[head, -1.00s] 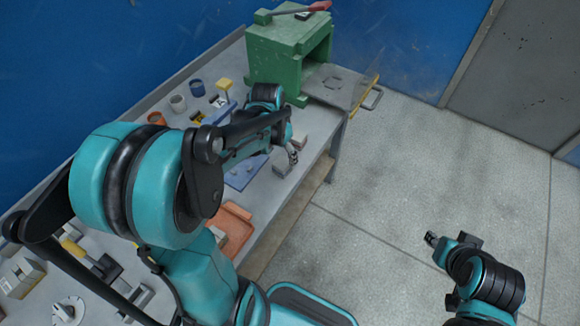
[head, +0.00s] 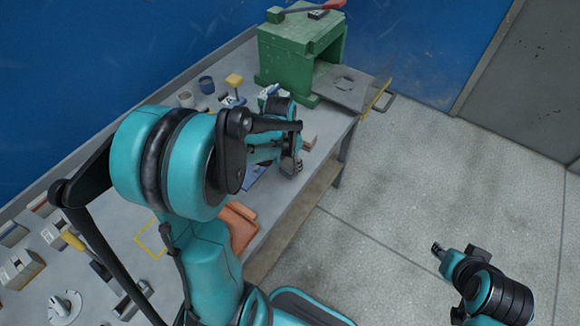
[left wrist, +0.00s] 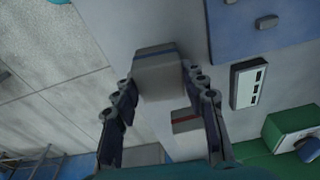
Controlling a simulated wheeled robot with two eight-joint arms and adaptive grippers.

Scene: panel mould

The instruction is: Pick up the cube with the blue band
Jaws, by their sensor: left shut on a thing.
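The grey cube with the blue band (left wrist: 160,76) sits between the two fingers of my left gripper (left wrist: 160,78) in the left wrist view, its band showing as a thin dark blue line. The fingers are shut on its sides. In the head view my left gripper (head: 291,167) is low over the table's front edge, with the cube mostly hidden by the fingers. I cannot tell whether the cube touches the table. My right gripper (head: 437,248) is over the floor at the right, apart from the table; its jaws are too small to read.
A block with a red band (left wrist: 186,121) lies close beside the left gripper. A blue board (left wrist: 275,30) and a white block with dark marks (left wrist: 248,84) are near. The green press (head: 285,60) stands at the table's far end. An orange tray (head: 240,222) lies nearer.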

